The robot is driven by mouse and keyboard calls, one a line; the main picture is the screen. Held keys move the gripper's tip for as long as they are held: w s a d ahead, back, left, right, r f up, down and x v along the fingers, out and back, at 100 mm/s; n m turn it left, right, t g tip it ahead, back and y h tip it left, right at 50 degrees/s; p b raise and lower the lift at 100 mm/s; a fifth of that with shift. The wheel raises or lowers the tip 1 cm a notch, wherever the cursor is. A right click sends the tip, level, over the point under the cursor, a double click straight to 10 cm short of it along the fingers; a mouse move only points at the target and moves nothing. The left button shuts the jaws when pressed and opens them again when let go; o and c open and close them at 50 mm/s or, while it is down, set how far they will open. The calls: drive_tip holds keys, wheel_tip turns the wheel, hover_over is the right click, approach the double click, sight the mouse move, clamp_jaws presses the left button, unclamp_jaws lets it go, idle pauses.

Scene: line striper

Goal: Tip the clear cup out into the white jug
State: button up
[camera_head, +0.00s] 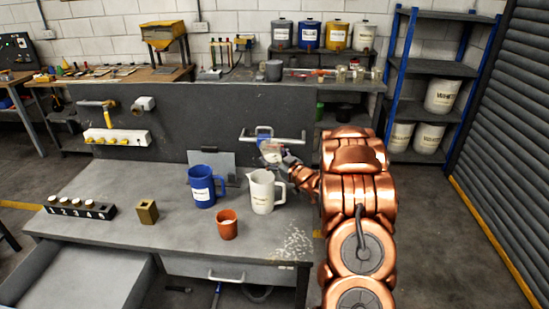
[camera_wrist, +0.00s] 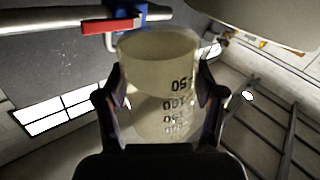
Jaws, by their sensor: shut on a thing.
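The white jug (camera_head: 262,193) stands upright on the bench, its handle to the right. My gripper (camera_head: 279,157) is above it, near its mouth. In the wrist view my gripper (camera_wrist: 160,100) has a finger on each side of the clear cup (camera_wrist: 160,75) and is shut on it. The cup has dark printed graduation marks and looks pale cream; I cannot tell how much is in it. In the head view the clear cup (camera_head: 268,151) is small and partly covered by the gripper, so its exact tilt is unclear. The inside of the jug is hidden.
A blue jug (camera_head: 202,188) stands left of the white jug, and an orange cup (camera_head: 227,225) in front. A wall bar (camera_head: 290,138) with a valve, its red lever (camera_wrist: 110,25) seen in the wrist view, is close behind the gripper. White specks (camera_head: 294,244) mark the front right bench.

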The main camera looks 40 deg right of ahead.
drive_tip(key=shift+s+d+f, duration=0.15)
drive_tip(key=shift+s+d, duration=0.05)
drive_tip(key=shift+d+f+n+b, duration=0.15)
drive_tip(key=shift+n+b, duration=0.35)
drive_tip(key=shift+b, duration=0.05)
drive_tip(key=shift+d+n+b, duration=0.15)
drive_tip(key=shift+n+b, duration=0.25)
drive_tip(key=shift+b, duration=0.1)
drive_tip(key=shift+d+f+n+b, duration=0.1)
drive_tip(key=shift+d+n+b, duration=0.15)
drive_tip(key=shift+n+b, duration=0.95)
drive_tip(key=shift+d+n+b, duration=0.2)
drive_tip(key=shift+n+b, duration=0.8)
drive_tip(key=shift+b, duration=0.3)
drive_tip(key=shift+f+n+b, duration=0.2)
drive_tip(key=shift+n+b, duration=1.7)
drive_tip(key=shift+b, duration=0.6)
drive_tip(key=shift+r, duration=0.1)
drive_tip(key=shift+s+b, duration=0.1)
drive_tip(key=shift+b, duration=1.05)
